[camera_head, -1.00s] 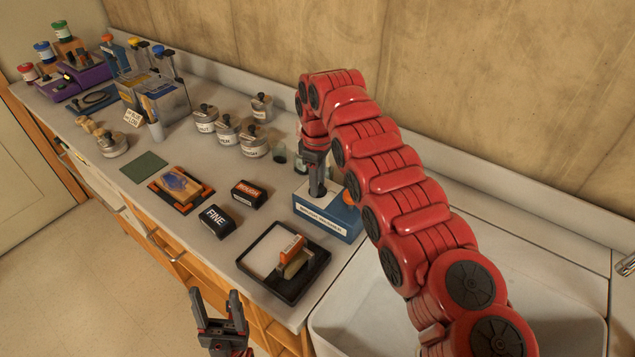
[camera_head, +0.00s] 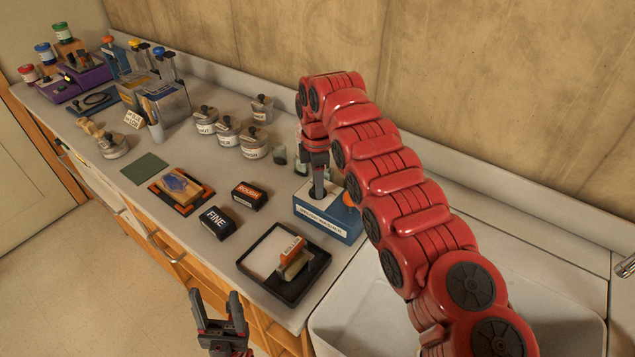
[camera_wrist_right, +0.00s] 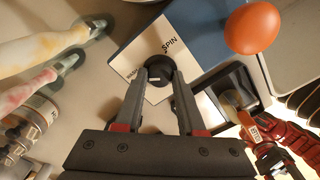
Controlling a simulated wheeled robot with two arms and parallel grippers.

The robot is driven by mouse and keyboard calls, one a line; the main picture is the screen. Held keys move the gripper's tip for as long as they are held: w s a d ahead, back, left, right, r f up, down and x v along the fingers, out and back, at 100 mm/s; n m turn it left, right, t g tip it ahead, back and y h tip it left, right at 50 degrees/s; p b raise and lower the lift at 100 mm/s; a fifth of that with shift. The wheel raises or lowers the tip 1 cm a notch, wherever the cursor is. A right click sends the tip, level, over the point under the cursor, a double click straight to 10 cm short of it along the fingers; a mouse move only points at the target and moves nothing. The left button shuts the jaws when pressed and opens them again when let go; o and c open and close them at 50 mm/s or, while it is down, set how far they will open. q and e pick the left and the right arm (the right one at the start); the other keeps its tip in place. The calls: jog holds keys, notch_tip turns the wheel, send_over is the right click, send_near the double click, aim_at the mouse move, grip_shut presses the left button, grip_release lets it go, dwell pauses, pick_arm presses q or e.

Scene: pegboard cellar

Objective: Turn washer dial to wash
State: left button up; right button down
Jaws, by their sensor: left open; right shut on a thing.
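The washer (camera_head: 328,221) is a blue box with a pale top and a white front label, standing on the counter near the sink. Its black dial (camera_wrist_right: 158,70) shows in the right wrist view, with the word SPIN on the pale top beside it. My right gripper (camera_head: 318,196) points straight down over the washer, its fingers (camera_wrist_right: 160,80) closed around the dial. An orange knob (camera_wrist_right: 252,28) rises at the washer's other end. My left gripper (camera_head: 220,300) is open and empty in front of the counter.
A black tray (camera_head: 262,284) with a labelled block stands left of the washer. Boxes marked ROUGH (camera_head: 249,195) and FINE (camera_head: 216,222) lie farther left. Several lidded jars (camera_head: 227,131) stand behind. The sink (camera_head: 350,315) is at the right, under my right arm.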

dwell(0.3)
jog(key=c, duration=0.5)
grip_release()
notch_tip(320, 180, up, 3)
jog(key=shift+f, duration=0.1)
notch_tip(320, 180, up, 4)
jog(key=shift+a+f+p, duration=0.15)
jog(key=shift+f+p, duration=0.05)
jog(key=shift+p, duration=0.55)
jog(key=r+p, duration=1.1)
jog(key=shift+d, duration=0.2)
jog(key=shift+f, duration=0.1)
